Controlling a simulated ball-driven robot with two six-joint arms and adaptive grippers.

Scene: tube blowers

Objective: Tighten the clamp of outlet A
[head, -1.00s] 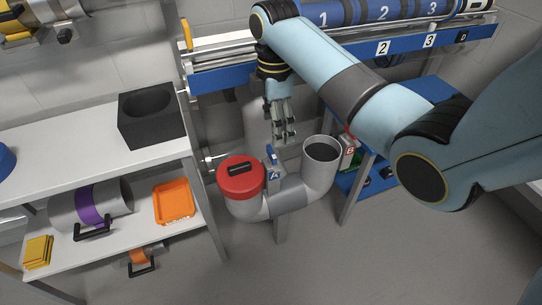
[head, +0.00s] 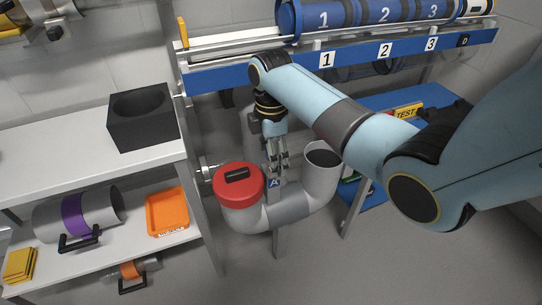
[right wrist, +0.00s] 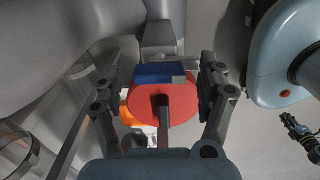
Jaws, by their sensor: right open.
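Outlet A is a grey pipe mouth closed by a red cap (head: 238,184) with a black handle, on the left end of a U-shaped pipe (head: 289,207). In the right wrist view, a blue clamp part (right wrist: 161,73) lies between the open fingers of my right gripper (right wrist: 162,78), in front of the red cap (right wrist: 178,105). No contact is visible.
The pipe's other end (head: 323,156) is open, to the right of my gripper. A blue rail (head: 350,58) with numbered tubes runs behind. A white shelf (head: 60,150) at the left holds a black block (head: 142,128). An orange tray (head: 167,212) is on the lower shelf.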

